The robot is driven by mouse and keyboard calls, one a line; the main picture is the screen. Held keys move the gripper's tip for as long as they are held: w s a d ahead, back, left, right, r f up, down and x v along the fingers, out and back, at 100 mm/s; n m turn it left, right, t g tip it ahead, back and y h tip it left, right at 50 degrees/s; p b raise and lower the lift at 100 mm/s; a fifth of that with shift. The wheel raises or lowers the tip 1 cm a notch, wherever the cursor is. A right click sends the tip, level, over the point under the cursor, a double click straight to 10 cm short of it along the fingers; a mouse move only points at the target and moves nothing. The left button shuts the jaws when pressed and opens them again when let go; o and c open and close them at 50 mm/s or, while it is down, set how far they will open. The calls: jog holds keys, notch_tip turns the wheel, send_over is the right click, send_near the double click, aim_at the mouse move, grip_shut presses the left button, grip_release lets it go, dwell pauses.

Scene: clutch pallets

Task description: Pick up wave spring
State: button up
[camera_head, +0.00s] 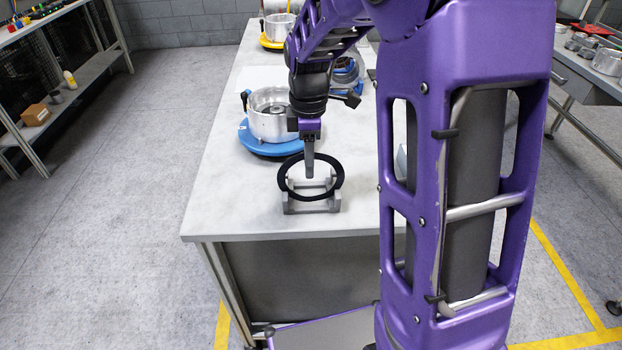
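A thin black ring (282,178), which looks like the wave spring, rests tilted on a small grey stand (312,207) near the front edge of the table. My gripper (310,176) points straight down over the ring from behind it. Its fingertips appear inside or just above the ring's opening. The fingers overlap in this view, so their gap is hidden. I cannot tell whether they touch the ring.
The grey table (215,205) is clear left of the stand. Behind the ring, a silver metal housing (268,124) sits on a blue round base (250,141). A second housing (279,28) on a yellow base stands farther back. Shelving lines the left side.

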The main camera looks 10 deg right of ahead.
jog(key=shift+f, duration=0.8)
grip_shut()
dwell(0.8)
